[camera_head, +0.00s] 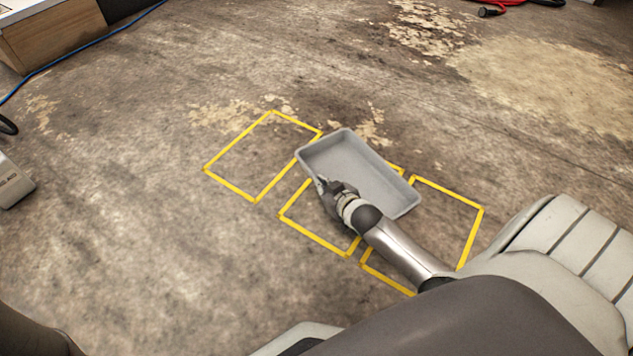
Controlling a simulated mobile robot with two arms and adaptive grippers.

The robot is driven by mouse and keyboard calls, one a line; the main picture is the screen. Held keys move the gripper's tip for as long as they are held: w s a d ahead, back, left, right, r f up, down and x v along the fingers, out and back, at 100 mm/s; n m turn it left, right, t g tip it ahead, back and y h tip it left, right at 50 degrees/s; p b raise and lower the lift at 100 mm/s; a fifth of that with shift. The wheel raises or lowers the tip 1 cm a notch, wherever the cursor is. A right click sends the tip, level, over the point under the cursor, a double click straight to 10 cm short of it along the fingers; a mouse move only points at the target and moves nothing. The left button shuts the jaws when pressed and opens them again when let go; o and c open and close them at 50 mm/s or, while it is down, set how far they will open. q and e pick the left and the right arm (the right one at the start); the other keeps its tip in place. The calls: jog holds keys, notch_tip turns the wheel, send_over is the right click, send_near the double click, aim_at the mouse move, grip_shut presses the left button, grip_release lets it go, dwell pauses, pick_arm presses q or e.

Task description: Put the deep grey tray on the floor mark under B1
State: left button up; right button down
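The grey tray (365,175) is empty and rectangular with raised walls. It is over the upper part of the middle yellow floor mark (313,234), turned at an angle to it and hiding much of its outline. My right gripper (322,183) is at the tray's left long wall, with its fingers at the rim, and appears shut on it. I cannot tell whether the tray touches the floor. A left floor mark (231,186) and a right floor mark (450,193) lie on either side. No B1 label shows. My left gripper is out of view.
A wooden-sided cabinet (55,35) stands at the top left, with a blue cable (85,48) on the floor beside it. A pale grey object (12,182) is at the left edge. The floor around the marks is clear.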

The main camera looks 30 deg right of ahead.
jog(key=w+f+b, duration=0.2)
jog(key=f+b, duration=0.1)
jog(key=f, duration=0.1)
jog(key=shift+w+d, duration=0.2)
jog(key=shift+w, duration=0.2)
jog(key=shift+w+d+f+b, duration=0.1)
jog(key=shift+w+f+b, duration=0.65)
jog(key=shift+b, duration=0.15)
notch_tip(320, 180, down, 4)
jog(key=b, duration=0.4)
jog(key=shift+w+r, duration=0.15)
jog(key=shift+r, duration=0.25)
jog(key=shift+f, duration=0.2)
jog(key=c, duration=1.6)
grip_release()
jog(key=shift+c, duration=0.2)
